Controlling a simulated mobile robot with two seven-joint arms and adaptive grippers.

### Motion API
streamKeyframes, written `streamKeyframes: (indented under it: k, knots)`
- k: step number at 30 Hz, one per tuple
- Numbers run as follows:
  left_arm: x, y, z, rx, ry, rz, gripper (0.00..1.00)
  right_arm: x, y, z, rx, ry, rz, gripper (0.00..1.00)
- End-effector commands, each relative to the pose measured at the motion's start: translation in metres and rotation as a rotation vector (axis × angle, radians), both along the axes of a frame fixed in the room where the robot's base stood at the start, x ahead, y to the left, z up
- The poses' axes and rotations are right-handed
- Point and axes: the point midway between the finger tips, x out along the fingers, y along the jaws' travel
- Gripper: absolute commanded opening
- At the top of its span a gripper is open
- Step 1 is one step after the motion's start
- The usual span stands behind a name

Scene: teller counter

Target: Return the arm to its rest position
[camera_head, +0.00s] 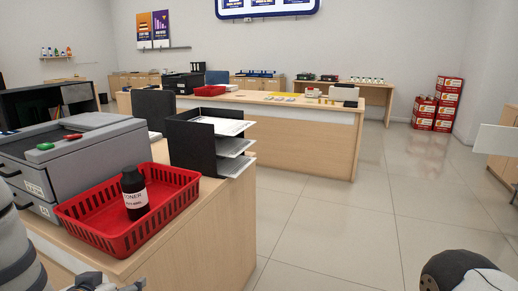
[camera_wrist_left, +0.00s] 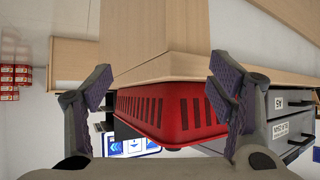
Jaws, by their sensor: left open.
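My left gripper (camera_head: 104,285) shows only in part at the bottom left of the head view, in front of the counter's near edge. In the left wrist view its two fingers (camera_wrist_left: 162,88) are spread wide with nothing between them. The red basket (camera_wrist_left: 150,112) appears beyond the fingers there. In the head view the red basket (camera_head: 150,228) sits on the near counter with a black toner bottle (camera_head: 133,190) standing upright in it. The bottle is not visible in the wrist view. My right gripper is not in view.
A black paper tray rack (camera_head: 200,145) stands at the counter's far end. A long desk (camera_head: 305,130) is farther back. Red boxes (camera_head: 437,108) are stacked at right. Open floor (camera_head: 350,220) lies right of the counter.

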Motion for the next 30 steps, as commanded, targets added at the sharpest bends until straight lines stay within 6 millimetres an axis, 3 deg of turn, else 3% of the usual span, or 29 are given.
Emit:
streamKeyframes:
  k: [3, 5, 7, 9, 12, 15, 19, 30]
  knots:
    - [-0.084, -0.025, -0.068, -0.028, 0.268, -0.021, 0.76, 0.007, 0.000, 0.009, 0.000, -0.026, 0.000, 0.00]
    - [-0.135, -0.037, -0.098, -0.044, 0.414, -0.028, 0.76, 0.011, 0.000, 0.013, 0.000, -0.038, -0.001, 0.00]
    - [-0.198, -0.050, -0.124, -0.057, 0.584, -0.036, 0.76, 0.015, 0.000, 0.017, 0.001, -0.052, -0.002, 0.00]
    - [-0.263, -0.061, -0.139, -0.069, 0.750, -0.043, 0.76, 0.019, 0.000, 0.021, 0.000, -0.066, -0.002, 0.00]
    - [-0.343, -0.072, -0.146, -0.080, 0.951, -0.050, 0.76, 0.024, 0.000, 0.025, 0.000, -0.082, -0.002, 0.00]
    - [-0.399, -0.079, -0.144, -0.087, 1.092, -0.053, 0.76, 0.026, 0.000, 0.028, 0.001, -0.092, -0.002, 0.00]
    - [-0.430, -0.082, -0.139, -0.090, 1.173, -0.055, 0.76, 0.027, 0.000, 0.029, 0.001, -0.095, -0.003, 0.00]
    - [-0.432, -0.082, -0.140, -0.090, 1.179, -0.054, 0.76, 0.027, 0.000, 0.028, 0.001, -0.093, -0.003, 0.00]
